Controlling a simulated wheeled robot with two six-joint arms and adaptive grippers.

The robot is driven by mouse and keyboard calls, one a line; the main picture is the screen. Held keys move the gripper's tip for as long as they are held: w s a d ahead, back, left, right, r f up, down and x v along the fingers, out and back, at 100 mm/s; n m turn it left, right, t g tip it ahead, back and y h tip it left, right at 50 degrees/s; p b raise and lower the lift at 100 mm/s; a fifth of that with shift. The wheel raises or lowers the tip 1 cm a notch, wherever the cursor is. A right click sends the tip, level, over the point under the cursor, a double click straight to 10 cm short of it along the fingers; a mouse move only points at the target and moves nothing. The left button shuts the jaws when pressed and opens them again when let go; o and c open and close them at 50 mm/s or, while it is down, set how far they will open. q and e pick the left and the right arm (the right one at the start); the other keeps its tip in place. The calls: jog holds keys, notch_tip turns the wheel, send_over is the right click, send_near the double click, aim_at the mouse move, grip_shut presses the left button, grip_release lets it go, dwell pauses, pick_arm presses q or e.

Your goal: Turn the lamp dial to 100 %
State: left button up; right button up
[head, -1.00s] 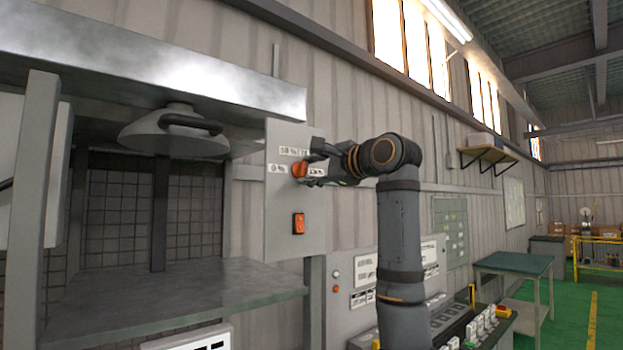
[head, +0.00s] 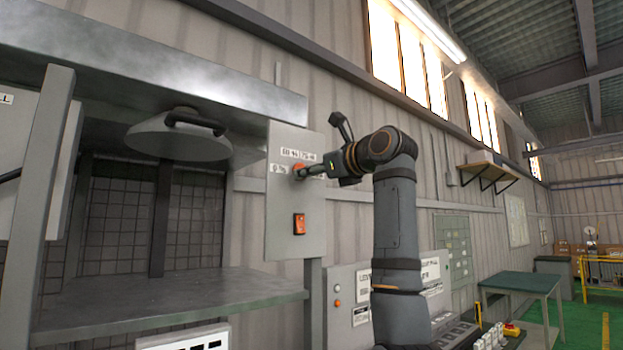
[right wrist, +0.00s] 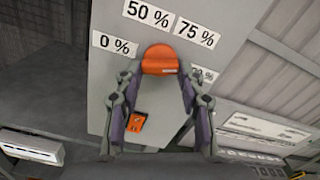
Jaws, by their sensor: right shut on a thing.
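The lamp dial (right wrist: 160,60) is an orange knob on a grey control panel (head: 283,235). In the right wrist view it sits between my right gripper's fingertips (right wrist: 159,78), one on each side. My right gripper (head: 303,173) is shut on it and partly hides it in the head view. Labels read 0 % (right wrist: 115,44), 50 % (right wrist: 148,14) and 75 % (right wrist: 195,33). Another label (right wrist: 203,73) at the right is partly hidden by a finger. I cannot tell which label the dial points to. My left gripper is not in view.
An orange switch (head: 299,223) is lower on the panel. Left of it, a lamp hood (head: 178,138) hangs above a grey shelf (head: 170,297). A second panel (head: 345,295) is below right, and a green-topped table (head: 520,282) stands farther right.

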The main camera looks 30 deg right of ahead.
jog(key=shift+a+f+m+b, duration=0.1)
jog(key=shift+m+b, duration=0.55)
jog(key=shift+m, duration=1.15)
jog(key=o, duration=1.2)
jog(key=shift+c, duration=0.2)
